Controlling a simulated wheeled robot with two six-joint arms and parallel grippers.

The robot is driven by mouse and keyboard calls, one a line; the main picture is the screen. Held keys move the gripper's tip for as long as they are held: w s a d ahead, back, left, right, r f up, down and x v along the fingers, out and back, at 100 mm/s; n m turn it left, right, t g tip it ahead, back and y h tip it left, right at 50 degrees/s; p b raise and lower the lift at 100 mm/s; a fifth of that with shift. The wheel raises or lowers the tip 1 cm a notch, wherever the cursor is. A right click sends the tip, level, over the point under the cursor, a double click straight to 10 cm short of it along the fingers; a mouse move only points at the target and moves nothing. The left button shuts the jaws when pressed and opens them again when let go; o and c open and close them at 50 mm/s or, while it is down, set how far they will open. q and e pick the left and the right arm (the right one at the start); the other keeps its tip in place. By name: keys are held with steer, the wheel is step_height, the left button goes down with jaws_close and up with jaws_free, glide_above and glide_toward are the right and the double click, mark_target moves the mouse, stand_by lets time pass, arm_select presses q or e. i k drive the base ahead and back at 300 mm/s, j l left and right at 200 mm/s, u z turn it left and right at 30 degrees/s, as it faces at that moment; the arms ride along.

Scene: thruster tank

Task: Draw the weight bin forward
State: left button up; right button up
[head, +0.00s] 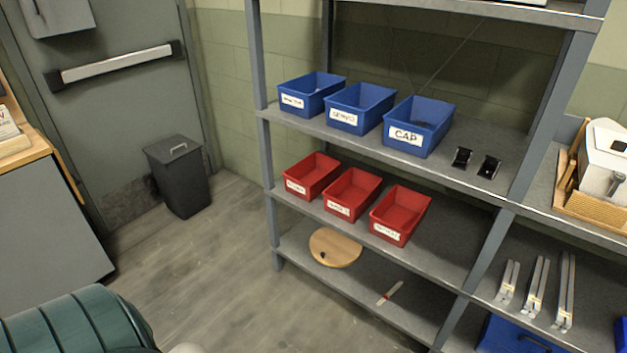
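Three red bins stand in a row on the middle shelf of the grey rack: a left red bin (312,176), a middle red bin (352,194) and a right red bin (400,214). Each has a white front label too small to read surely, so I cannot tell which is the weight bin. Above them stand three blue bins: a left one (311,94) with an unclear label, one labelled SERVO (360,107) and one labelled CAP (418,125). Neither of my grippers is in view.
The grey rack (260,150) has a round wooden board (335,248) on its low shelf. Two small black parts (475,162) sit right of the CAP bin. A dark trash bin (180,177) stands by the door. A green ribbed object (75,325) is at lower left. Floor before the rack is clear.

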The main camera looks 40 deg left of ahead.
mark_target(307, 179)
steer(key=i+j+z, duration=0.1)
steer(key=j, duration=0.35)
steer(key=i+j+z, duration=0.15)
steer(key=j, duration=0.35)
steer(key=i+j+z, duration=0.1)
steer(key=i+j, duration=0.15)
steer(key=j, duration=0.25)
steer(key=i+j+z, duration=0.1)
steer(key=j, duration=0.4)
steer(key=i+j+z, duration=0.15)
steer(key=j, duration=0.35)
